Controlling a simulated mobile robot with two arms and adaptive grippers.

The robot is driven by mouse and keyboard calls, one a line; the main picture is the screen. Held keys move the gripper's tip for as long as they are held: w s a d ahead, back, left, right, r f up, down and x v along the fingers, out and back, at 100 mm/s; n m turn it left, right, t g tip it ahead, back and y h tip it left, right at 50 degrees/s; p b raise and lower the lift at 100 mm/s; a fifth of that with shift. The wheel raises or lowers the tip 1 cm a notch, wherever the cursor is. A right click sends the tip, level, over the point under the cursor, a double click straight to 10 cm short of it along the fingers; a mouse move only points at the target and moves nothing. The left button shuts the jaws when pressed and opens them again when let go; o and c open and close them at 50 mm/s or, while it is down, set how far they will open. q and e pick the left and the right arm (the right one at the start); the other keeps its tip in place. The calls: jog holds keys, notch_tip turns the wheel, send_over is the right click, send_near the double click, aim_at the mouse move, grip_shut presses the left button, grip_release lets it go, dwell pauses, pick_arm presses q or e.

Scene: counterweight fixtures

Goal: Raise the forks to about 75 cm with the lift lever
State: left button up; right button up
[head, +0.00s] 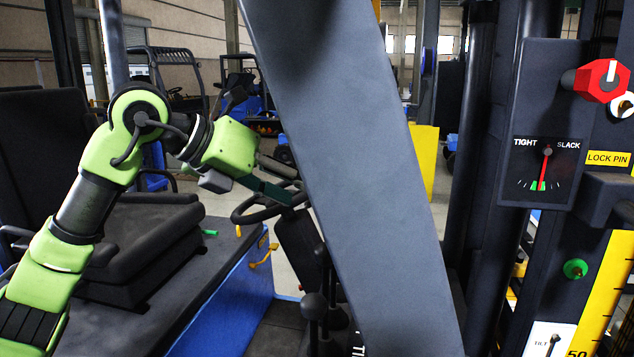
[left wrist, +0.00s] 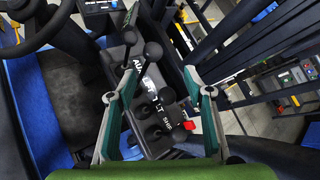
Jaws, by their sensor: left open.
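My left gripper (head: 272,190) reaches past the steering wheel (head: 262,207) in the head view, partly behind a wide grey beam. In the left wrist view my left gripper (left wrist: 158,94) is open, its fingers wide apart. Between and beyond the fingers are several levers with black ball knobs (left wrist: 153,50) on a dark lettered panel (left wrist: 152,80). I cannot tell surely which one is the lift lever. No knob is visibly gripped. In the head view some knobs (head: 314,306) show low beside the beam. The forks are not recognisable. My right gripper is not in view.
The grey beam (head: 350,160) blocks the middle of the head view. At right are a TIGHT/SLACK gauge (head: 546,172), a red knob (head: 602,80), a LOCK PIN label (head: 608,158) and a yellow scale (head: 606,290) marked 50. A seat (head: 140,245) stands at left.

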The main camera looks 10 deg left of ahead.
pick_arm(q)
jog(key=shift+y, duration=0.3)
jog(key=shift+w+a+b+x, duration=0.15)
jog(key=shift+b+x, duration=0.05)
jog(key=shift+x, duration=1.6)
jog(key=shift+w+a+b+x, duration=0.15)
jog(key=shift+b+x, duration=0.05)
jog(key=shift+x, duration=1.65)
jog(key=shift+w+a+b+x, duration=0.1)
jog(key=shift+w+b+x, duration=0.1)
jog(key=shift+x, duration=1.6)
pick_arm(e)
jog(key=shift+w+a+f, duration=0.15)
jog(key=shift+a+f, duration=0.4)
pick_arm(q)
jog(key=shift+r, duration=0.1)
jog(key=shift+s, duration=0.1)
jog(key=shift+c, duration=0.3)
jog(key=c, duration=0.9)
jog(key=shift+o, duration=0.3)
